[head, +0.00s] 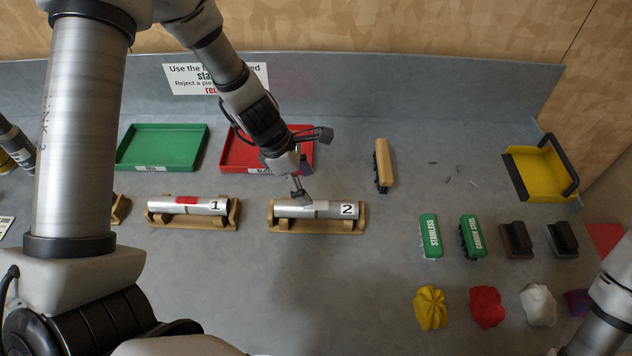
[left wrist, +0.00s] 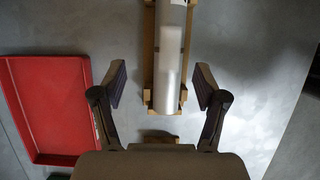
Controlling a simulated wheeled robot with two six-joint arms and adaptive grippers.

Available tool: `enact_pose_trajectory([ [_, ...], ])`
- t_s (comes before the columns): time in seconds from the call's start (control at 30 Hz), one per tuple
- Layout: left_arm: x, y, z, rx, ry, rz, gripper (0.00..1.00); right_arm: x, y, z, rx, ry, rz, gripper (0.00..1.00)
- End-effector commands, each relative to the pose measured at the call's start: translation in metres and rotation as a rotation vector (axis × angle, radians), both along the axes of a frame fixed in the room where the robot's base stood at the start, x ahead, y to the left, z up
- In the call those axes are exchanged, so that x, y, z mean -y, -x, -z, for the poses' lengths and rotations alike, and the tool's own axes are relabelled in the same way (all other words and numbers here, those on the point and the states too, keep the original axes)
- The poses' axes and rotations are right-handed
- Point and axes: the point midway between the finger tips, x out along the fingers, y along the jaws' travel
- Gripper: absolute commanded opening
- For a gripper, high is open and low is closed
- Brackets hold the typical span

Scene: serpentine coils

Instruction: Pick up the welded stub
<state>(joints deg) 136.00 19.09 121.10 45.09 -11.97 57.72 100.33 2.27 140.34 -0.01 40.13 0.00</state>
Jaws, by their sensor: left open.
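A silver metal stub marked 2 (head: 315,209) lies in a wooden cradle (head: 318,227) near the middle of the bench. It has a pale band around it. Another silver stub, marked 1 (head: 188,206), with a red patch, lies in a similar cradle to the left. My left gripper (head: 302,190) is over the stub marked 2. In the left wrist view this stub (left wrist: 168,65) runs between the open fingers of the gripper (left wrist: 160,85), with a gap on each side. The gripper holds nothing. My right gripper is out of view; part of that arm shows at lower right.
A green tray (head: 162,148) and a red tray (head: 235,155) stand behind the cradles. To the right are a wood-handled brush (head: 383,166), green brushes (head: 431,236), dark blocks (head: 516,240), crumpled cloths (head: 486,307) and a yellow dustpan (head: 540,173). The bench's front middle is clear.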

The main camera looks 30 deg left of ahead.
Motion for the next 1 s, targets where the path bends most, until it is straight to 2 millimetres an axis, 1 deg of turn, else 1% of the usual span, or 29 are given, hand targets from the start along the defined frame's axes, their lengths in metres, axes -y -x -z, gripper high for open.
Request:
enact_pose_trajectory([
  [0.03, 0.002, 0.000, 0.014, -0.002, -0.001, 0.002, 0.73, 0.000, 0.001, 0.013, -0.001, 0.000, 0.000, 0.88],
  [0.07, 0.004, -0.001, 0.018, -0.002, -0.001, 0.002, 0.73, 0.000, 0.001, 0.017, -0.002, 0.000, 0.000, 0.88],
  [0.23, 0.009, -0.002, 0.037, -0.003, 0.000, 0.002, 0.73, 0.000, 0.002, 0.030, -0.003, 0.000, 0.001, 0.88],
  [0.4, 0.015, -0.004, 0.069, -0.004, -0.003, 0.003, 0.73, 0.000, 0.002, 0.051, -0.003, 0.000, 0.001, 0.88],
  [0.5, 0.018, -0.007, 0.075, 0.000, -0.002, 0.003, 0.73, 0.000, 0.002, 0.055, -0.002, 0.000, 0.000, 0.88],
  [0.7, 0.019, -0.007, 0.073, 0.000, -0.001, 0.002, 0.73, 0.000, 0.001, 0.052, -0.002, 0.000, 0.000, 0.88],
  [0.73, 0.019, -0.007, 0.073, 0.000, -0.001, 0.002, 0.66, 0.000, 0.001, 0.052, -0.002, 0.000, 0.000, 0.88],
  [0.77, 0.019, -0.007, 0.073, 0.000, -0.001, 0.002, 0.55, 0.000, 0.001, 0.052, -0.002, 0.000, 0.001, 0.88],
  [0.8, 0.019, -0.007, 0.073, 0.000, -0.001, 0.002, 0.41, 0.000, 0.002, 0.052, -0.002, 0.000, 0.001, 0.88],
  [0.87, 0.019, -0.007, 0.073, -0.001, -0.001, 0.002, 0.20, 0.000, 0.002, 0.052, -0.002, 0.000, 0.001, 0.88],
  [0.9, 0.019, -0.007, 0.073, -0.001, -0.001, 0.002, 0.05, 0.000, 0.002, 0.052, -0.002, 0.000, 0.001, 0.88],
  [0.93, 0.019, -0.007, 0.073, -0.001, 0.000, 0.003, 0.00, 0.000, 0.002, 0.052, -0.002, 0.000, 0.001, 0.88],
  [1.0, 0.019, -0.006, 0.073, -0.001, 0.000, 0.003, 0.00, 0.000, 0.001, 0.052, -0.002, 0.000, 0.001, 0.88],
])
